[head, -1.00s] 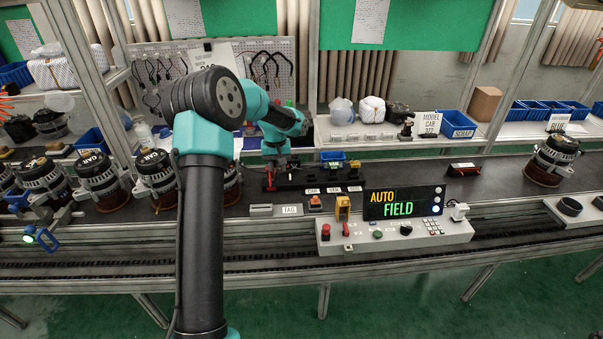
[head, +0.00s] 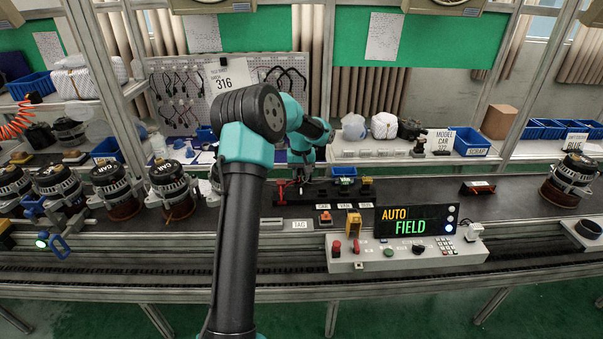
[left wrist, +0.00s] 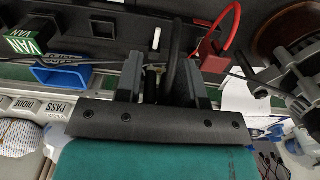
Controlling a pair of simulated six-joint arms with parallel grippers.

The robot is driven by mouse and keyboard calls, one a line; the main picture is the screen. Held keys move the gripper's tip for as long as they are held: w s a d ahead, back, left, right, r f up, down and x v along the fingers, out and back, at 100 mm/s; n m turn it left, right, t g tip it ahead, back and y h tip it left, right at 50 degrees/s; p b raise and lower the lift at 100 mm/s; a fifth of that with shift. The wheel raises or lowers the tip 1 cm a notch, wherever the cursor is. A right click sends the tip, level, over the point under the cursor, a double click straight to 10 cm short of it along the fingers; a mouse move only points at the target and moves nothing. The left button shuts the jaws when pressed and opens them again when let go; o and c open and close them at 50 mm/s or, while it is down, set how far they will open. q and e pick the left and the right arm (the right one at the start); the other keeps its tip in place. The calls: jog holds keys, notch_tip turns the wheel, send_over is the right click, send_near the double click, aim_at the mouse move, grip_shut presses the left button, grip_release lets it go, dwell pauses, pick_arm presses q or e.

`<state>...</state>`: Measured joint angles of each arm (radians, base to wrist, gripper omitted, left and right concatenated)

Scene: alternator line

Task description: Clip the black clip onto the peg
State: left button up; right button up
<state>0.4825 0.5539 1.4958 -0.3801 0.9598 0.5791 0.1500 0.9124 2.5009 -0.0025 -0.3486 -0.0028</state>
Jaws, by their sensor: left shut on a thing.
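My left gripper (left wrist: 162,88) is shut on the black clip, seen in the left wrist view by its black lead (left wrist: 174,52) rising between the fingers. The clip's body is mostly hidden between the fingers. A thin white peg (left wrist: 156,39) stands just beyond the fingertips on the black fixture (left wrist: 125,28); I cannot tell whether the clip touches it. A red clip (left wrist: 212,55) with a red lead is on the fixture beside the gripper. In the head view the gripper (head: 303,177) is low over the black fixture (head: 330,196). My right gripper is not in view.
A blue tray (left wrist: 62,75) and a green VAN block (left wrist: 24,42) are near the gripper in the left wrist view. The control box (head: 405,250) stands in front of the fixture. Several alternators (head: 172,189) line the left. The belt right of the fixture is fairly clear.

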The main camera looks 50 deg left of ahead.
pick_arm(q)
jog(key=shift+f, duration=2.65)
jog(key=shift+f, duration=1.25)
jog(key=o, duration=1)
notch_tip(320, 180, up, 17)
jog(key=shift+r, duration=0.2)
dwell(0.6)
